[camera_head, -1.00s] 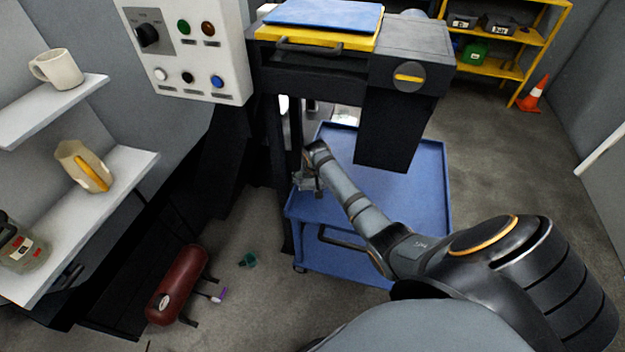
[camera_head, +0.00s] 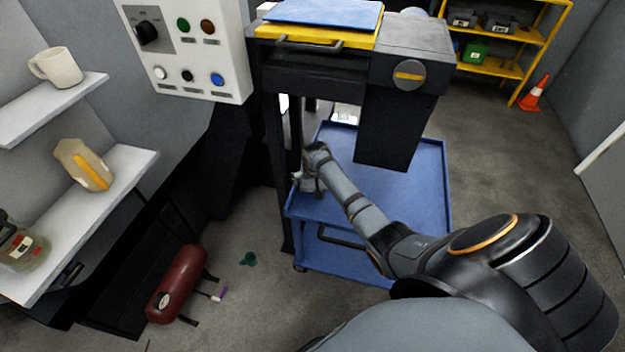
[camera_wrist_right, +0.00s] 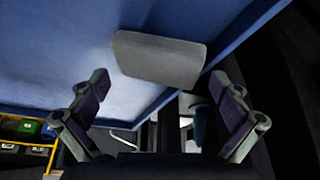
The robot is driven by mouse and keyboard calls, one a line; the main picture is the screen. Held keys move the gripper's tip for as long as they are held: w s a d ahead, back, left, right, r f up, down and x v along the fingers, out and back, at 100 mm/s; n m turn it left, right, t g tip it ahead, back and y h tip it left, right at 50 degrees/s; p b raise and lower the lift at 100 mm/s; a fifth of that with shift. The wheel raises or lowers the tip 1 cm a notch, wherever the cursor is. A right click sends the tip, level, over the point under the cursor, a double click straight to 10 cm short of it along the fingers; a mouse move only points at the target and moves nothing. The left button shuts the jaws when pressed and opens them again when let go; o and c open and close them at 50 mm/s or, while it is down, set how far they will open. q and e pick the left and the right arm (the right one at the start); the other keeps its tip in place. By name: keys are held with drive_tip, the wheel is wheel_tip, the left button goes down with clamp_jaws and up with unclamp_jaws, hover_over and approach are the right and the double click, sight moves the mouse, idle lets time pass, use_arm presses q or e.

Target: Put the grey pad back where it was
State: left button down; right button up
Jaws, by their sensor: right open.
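The grey pad (camera_wrist_right: 158,60) shows in the right wrist view, a flat block with rounded corners on the blue cart (camera_wrist_right: 60,55), close to the cart's raised edge. In the head view I cannot make the pad out; my right arm and the machine may hide it. My right gripper (camera_wrist_right: 160,105) is open, its two fingers spread on either side with the pad just beyond the fingertips and nothing between them. In the head view the right gripper (camera_head: 308,178) is at the left side of the blue cart (camera_head: 425,220), partly hidden by its own wrist. My left gripper is not in view.
A black machine part (camera_head: 385,140) hangs over the cart. A red tank (camera_head: 176,284) lies on the floor. Open floor lies right of the cart.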

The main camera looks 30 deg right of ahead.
drive_tip(key=shift+r, duration=0.1)
drive_tip(key=p+v, duration=0.2)
drive_tip(key=v, duration=1.1)
drive_tip(key=shift+w, duration=0.15)
drive_tip(key=shift+d, duration=0.1)
